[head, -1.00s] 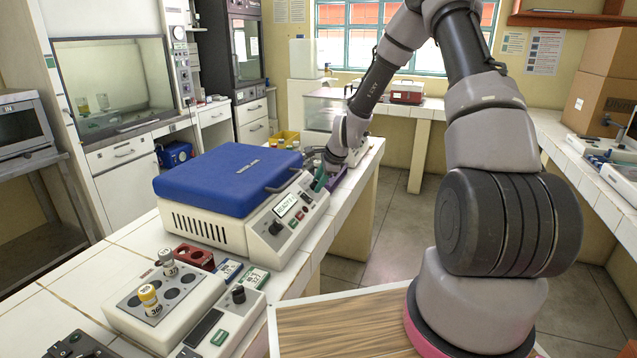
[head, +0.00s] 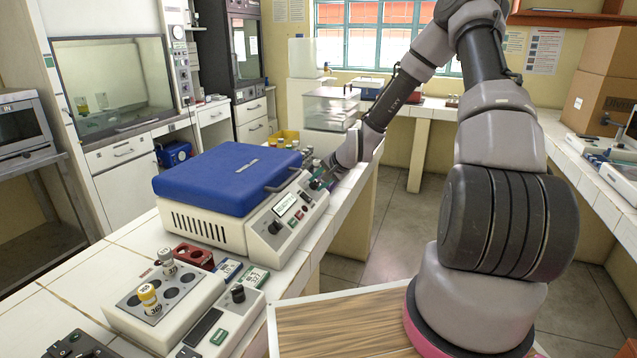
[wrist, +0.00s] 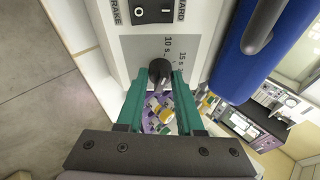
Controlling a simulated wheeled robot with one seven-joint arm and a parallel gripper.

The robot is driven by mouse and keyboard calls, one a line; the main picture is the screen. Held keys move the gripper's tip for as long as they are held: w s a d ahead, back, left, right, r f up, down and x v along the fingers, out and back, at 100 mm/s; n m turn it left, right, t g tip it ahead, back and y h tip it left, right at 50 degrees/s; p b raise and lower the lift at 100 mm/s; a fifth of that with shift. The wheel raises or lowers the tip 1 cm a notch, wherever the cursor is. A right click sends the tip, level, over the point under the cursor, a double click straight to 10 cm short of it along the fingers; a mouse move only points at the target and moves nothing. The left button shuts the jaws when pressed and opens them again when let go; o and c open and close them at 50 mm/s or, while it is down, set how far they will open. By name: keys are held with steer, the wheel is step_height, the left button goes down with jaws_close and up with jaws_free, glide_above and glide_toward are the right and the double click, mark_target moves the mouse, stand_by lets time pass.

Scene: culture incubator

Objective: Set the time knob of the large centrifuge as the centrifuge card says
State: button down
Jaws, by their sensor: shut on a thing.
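The large centrifuge (head: 205,232) stands on the tiled bench with its blue lid (head: 225,178) down. Its sloped front panel carries a lit display (head: 285,204), a dark knob (head: 275,227) near the display and switches. In the wrist view, the black time knob (wrist: 159,70) sits on a grey panel patch with "10 s" and "15 s" marks beside it. My gripper (wrist: 160,76) is shut on this knob, one green finger on each side. In the head view my gripper (head: 319,181) is at the panel's far end, its fingertips partly hidden. I cannot tell where the knob points.
Small cards (head: 228,270) with unreadable text lie in front of the centrifuge, near a red rack (head: 193,256). A smaller device (head: 125,315) with capped vials stands nearer. A purple rack (wrist: 152,118) with coloured pieces lies below my fingers. The aisle floor (head: 385,250) is clear.

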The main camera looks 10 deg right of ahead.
steer(key=shift+n, duration=0.3)
stand_by(0.4)
steer(key=c, duration=0.5)
jaws_free()
steer(key=shift+c, duration=0.2)
steer(key=v, duration=1)
steer(key=shift+s+d+r, duration=0.2)
steer(key=shift+s+d, duration=0.1)
